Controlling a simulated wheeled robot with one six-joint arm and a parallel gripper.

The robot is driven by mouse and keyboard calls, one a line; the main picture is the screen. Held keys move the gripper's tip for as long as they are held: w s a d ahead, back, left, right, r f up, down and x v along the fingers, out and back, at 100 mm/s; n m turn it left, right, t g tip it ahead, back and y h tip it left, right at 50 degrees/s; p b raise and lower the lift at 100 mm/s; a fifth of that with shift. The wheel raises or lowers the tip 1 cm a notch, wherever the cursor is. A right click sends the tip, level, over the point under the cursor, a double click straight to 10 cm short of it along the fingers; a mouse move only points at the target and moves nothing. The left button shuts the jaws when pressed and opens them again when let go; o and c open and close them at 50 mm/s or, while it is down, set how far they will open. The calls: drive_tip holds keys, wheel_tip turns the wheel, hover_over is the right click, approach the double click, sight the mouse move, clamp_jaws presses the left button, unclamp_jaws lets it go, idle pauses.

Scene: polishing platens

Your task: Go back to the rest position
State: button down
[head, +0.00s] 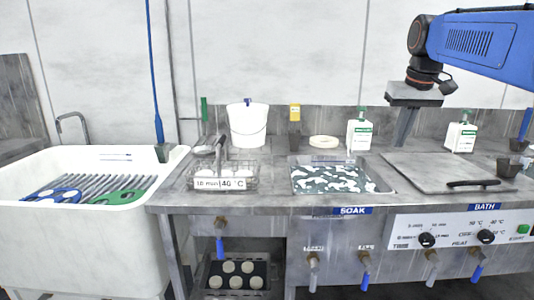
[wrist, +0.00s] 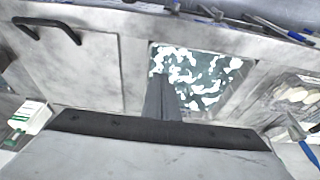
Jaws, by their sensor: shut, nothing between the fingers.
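My gripper (head: 404,138) hangs from the blue arm at the upper right in the head view. Its fingers point down, pressed together with nothing between them. It is above the counter, between the soak basin (head: 300,187) and the closed bath lid (head: 420,178). In the wrist view the shut fingers (wrist: 158,80) overlap the near edge of the foamy soak basin (wrist: 225,92). I cannot tell the exact height of the fingertips above the counter.
A wire basket (head: 193,182) with pale round pieces stands left of the soak basin. A white bucket (head: 247,127) and white bottles (head: 359,136) (head: 459,138) stand at the back. A black handle (head: 473,183) lies on the lid. A white sink (head: 80,222) is at the left.

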drive_tip(key=s+a+f, duration=0.3)
drive_tip(key=s+f, duration=1.1)
drive_tip(key=s+a+f+t, duration=0.1)
drive_tip(key=s+a+f, duration=0.2)
drive_tip(key=s+f, duration=1.1)
drive_tip(key=shift+s+a, duration=0.15)
drive_tip(key=shift+s, duration=0.15)
